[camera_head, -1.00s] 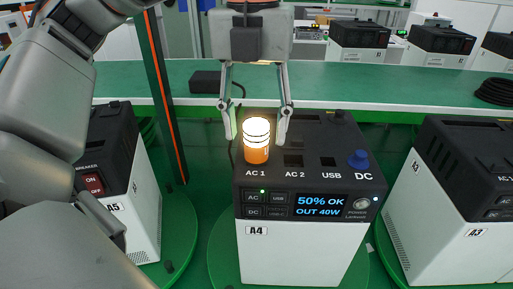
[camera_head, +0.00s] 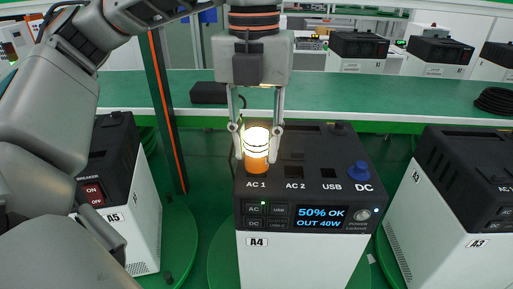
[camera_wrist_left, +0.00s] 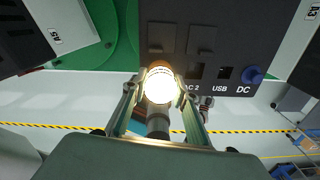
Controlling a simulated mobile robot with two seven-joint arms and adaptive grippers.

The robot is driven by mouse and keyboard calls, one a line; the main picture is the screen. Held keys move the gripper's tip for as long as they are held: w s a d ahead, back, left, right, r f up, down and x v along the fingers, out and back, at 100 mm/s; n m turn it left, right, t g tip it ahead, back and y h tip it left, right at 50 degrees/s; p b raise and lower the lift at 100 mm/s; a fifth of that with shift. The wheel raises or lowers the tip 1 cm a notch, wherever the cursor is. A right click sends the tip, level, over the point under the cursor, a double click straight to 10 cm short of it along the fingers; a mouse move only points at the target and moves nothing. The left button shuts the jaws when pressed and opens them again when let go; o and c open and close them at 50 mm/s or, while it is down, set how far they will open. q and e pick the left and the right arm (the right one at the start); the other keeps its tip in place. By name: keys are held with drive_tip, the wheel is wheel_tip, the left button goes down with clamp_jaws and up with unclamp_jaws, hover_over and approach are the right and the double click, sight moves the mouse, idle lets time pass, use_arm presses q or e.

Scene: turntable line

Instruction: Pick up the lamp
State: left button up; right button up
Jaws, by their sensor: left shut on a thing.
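The lamp (camera_head: 257,148) glows white above an orange base and stands upright on the AC 1 spot of the black-topped power unit A4 (camera_head: 290,250). My left gripper (camera_head: 257,160) comes down from above with one finger on each side of the lamp, shut on it. In the left wrist view the bright lamp (camera_wrist_left: 159,86) sits between the two fingers of the left gripper (camera_wrist_left: 160,95). The lamp's lower end is at the unit's top; I cannot see any gap there. My right gripper is not in view.
The unit's screen (camera_head: 321,218) reads 50% OK, OUT 40W. A blue knob (camera_head: 357,163) is at DC. Unit A5 (camera_head: 130,220) stands at left and unit A3 (camera_head: 450,230) at right. A green bench (camera_head: 350,95) runs behind, with a black cable coil (camera_head: 493,101).

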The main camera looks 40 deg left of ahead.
use_arm(q)
wheel_tip(320, 180, up, 20)
idle(0.4)
drive_tip(key=shift+f, duration=0.15)
idle(0.4)
